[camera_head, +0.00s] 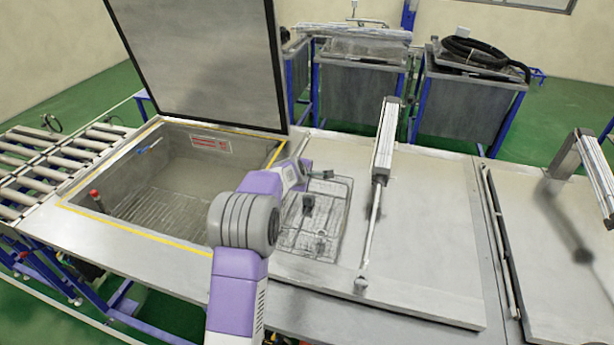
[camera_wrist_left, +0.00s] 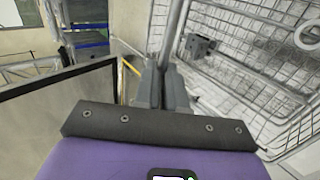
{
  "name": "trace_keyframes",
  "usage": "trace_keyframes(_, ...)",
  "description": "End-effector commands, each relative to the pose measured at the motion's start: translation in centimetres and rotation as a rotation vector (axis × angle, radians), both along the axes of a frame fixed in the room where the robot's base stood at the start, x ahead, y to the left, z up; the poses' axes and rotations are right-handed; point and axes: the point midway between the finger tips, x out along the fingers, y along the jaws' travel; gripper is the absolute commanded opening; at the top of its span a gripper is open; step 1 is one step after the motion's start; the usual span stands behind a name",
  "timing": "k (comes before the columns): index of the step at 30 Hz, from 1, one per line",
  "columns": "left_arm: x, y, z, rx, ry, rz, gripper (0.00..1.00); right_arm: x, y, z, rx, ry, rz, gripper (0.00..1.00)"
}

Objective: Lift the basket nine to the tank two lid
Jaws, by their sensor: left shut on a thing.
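The wire basket (camera_head: 341,190) is at the left part of the closed, flat tank two lid (camera_head: 425,260) in the head view. I cannot tell whether it rests on the lid or hangs just above it. A few small dark parts sit inside it. My left gripper (camera_head: 301,148) is at the basket's upper left, partly hidden by my purple wrist. In the left wrist view its fingers (camera_wrist_left: 162,88) are shut on a grey bar of the basket, and the wire mesh (camera_wrist_left: 250,62) fills the right side. My right gripper is not in view.
Left of the basket is an open tank (camera_head: 175,175) with yellow edging and its lid (camera_head: 200,60) raised. A pneumatic cylinder (camera_head: 386,140) with its rod stands right of the basket. A roller conveyor (camera_head: 55,160) is at far left. Another lid (camera_head: 560,240) lies at right.

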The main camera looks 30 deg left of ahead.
Motion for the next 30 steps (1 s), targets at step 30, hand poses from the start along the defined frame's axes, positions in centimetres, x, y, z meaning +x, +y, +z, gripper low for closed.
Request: trace_keyframes(30, -2.3, -0.7, 2.3, -0.001, -0.003, -0.001, 0.4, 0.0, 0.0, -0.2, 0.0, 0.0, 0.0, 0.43)
